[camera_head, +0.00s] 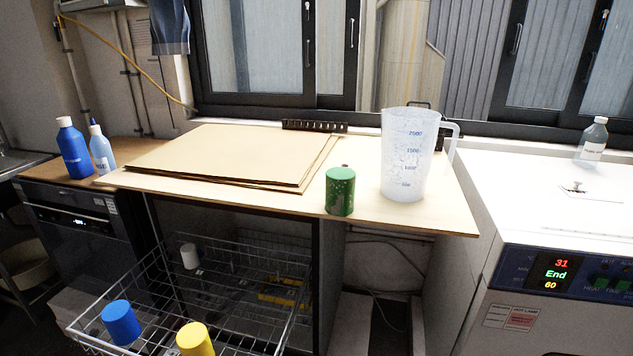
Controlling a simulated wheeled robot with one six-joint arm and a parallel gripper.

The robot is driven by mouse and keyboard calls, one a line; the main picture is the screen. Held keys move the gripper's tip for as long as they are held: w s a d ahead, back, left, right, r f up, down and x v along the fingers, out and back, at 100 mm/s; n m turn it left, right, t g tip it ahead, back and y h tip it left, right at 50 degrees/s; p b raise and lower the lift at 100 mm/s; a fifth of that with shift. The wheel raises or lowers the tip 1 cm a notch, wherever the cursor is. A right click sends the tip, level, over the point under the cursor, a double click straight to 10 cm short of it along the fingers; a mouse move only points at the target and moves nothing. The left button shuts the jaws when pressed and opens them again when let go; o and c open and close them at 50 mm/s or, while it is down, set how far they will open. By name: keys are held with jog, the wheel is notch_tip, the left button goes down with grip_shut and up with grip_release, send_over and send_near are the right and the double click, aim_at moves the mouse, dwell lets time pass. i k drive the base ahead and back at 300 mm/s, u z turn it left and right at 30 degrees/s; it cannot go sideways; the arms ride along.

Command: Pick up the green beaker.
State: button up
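The green beaker (340,193) is a small green cylinder with pale markings on its side. It stands on the wooden worktop (430,215) near the front edge, just left of a large translucent measuring jug (405,155). Nothing touches it from above, and all of its front shows. My gripper is not in view.
A stack of brown boards (230,152) lies left of the beaker. Below, a pulled-out wire basket (235,320) holds blue (121,322), yellow (194,340) and white (189,256) cylinders. A white oven (560,215) with a lit display stands right. Bottles (73,152) stand left.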

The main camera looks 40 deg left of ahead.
aim_at(339, 181)
jog(key=u, duration=0.8)
jog(key=i, duration=0.85)
jog(key=u, duration=0.8)
